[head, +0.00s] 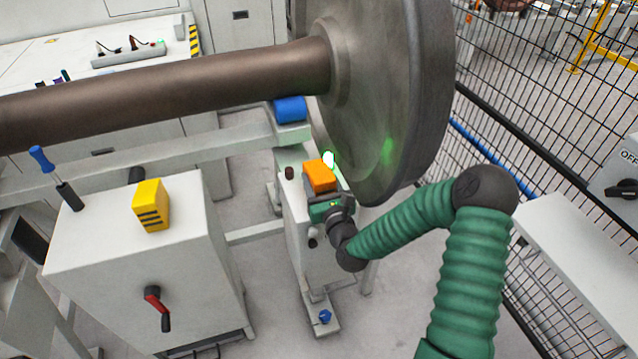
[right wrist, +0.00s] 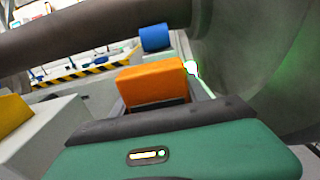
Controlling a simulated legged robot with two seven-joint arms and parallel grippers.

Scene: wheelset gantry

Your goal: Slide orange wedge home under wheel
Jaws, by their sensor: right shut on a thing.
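The orange wedge (head: 320,176) sits at the top of a narrow grey stand, close to the lower left side of the big grey wheel (head: 395,100). My right gripper (head: 328,198) is at the wedge's near side and shut on it. In the right wrist view the wedge (right wrist: 153,84) shows just beyond the green gripper body, and the wheel (right wrist: 250,45) fills the right side. The fingertips are mostly hidden, and I cannot tell whether the wedge touches the wheel. My left gripper is not in view.
A brown axle (head: 170,90) runs left from the wheel above a blue roller (head: 290,109). A grey cabinet (head: 110,250) at left carries a yellow block (head: 151,205) and a blue-handled screwdriver (head: 45,160). A wire fence (head: 540,110) stands at right.

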